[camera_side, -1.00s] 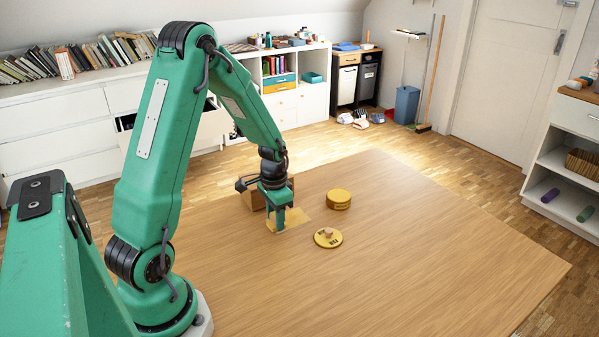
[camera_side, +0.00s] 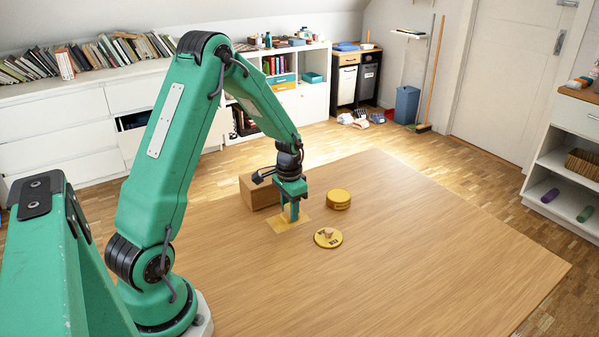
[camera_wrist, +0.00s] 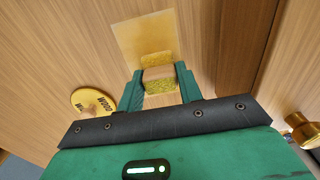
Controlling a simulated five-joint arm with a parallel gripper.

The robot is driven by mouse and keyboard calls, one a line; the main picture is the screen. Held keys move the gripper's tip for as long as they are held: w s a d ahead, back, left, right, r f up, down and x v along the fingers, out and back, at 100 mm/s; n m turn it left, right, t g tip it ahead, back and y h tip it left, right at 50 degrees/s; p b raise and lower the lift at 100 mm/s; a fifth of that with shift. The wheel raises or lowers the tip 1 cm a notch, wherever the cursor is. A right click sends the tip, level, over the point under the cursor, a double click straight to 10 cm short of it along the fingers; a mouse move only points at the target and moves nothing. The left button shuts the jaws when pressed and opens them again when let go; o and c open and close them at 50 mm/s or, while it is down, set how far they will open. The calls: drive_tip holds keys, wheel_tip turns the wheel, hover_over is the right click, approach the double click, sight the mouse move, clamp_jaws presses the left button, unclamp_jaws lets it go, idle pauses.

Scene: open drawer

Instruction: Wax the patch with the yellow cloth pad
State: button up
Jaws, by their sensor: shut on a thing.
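The patch (camera_side: 280,226) is a pale yellow, glossy square on the wooden table; it also shows in the wrist view (camera_wrist: 140,32). My gripper (camera_side: 291,217) is low over the patch in the side view. In the wrist view my gripper (camera_wrist: 160,86) has a finger on either side of the yellow cloth pad (camera_wrist: 156,58) and is shut on it. The pad has a tan block-like middle and yellow speckled cloth around it. It overlaps the near part of the patch; whether it presses on the surface is hard to tell.
A yellow tin (camera_side: 338,200) stands right of my gripper. A wooden box (camera_side: 258,193) stands behind left. The table's right side is clear.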

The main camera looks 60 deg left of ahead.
sight(269, 227)
drive_tip(key=shift+w, duration=2.45)
drive_tip(key=shift+s, duration=5.85)
wheel_tip(269, 227, up, 8)
drive_tip(key=shift+w, duration=0.15)
